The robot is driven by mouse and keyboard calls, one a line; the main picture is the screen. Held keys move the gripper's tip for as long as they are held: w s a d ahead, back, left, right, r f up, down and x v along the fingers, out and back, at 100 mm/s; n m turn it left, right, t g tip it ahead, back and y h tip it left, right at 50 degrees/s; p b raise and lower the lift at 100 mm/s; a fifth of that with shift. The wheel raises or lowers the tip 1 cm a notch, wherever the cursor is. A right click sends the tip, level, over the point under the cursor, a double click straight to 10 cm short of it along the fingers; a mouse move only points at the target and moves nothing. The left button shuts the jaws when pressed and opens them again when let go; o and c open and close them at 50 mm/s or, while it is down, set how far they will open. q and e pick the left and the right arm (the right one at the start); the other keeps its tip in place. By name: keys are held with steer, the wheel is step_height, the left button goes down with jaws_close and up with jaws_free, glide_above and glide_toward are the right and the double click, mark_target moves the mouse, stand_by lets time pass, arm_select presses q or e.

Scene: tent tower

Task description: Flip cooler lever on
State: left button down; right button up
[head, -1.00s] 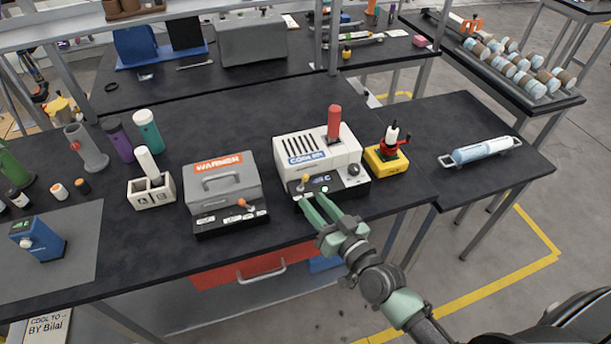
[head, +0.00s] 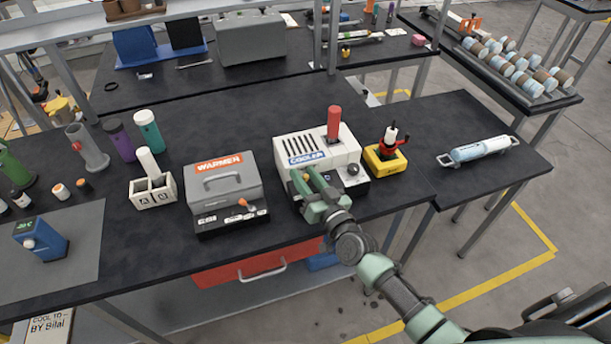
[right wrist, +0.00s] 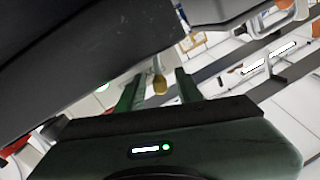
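The cooler (head: 345,148) is a white box with dark side slots, a blue COOLER label, a black base and a red cylinder standing in its top. My right gripper (head: 305,177) is at the left part of its front and hides the lever and the lit display there. In the right wrist view, the lever's yellow knob (right wrist: 159,84) shows between the two green fingers of the right gripper (right wrist: 157,78). The fingers are apart, with gaps visible beside the knob. My left gripper is in no view.
The grey warmer (head: 222,182) with an orange-knobbed lever stands left of the cooler. A yellow-based device (head: 384,163) stands close on its right. A white two-slot holder (head: 152,192) is further left. The table's front edge is just below the gripper.

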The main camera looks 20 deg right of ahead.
jaws_close()
steer(key=shift+d+f+m+b, duration=0.2)
steer(key=shift+m+b, duration=0.3)
steer(key=shift+b, duration=0.1)
steer(key=shift+d+m, duration=0.1)
steer(key=shift+m, duration=0.2)
jaws_free()
steer(key=shift+s, duration=0.1)
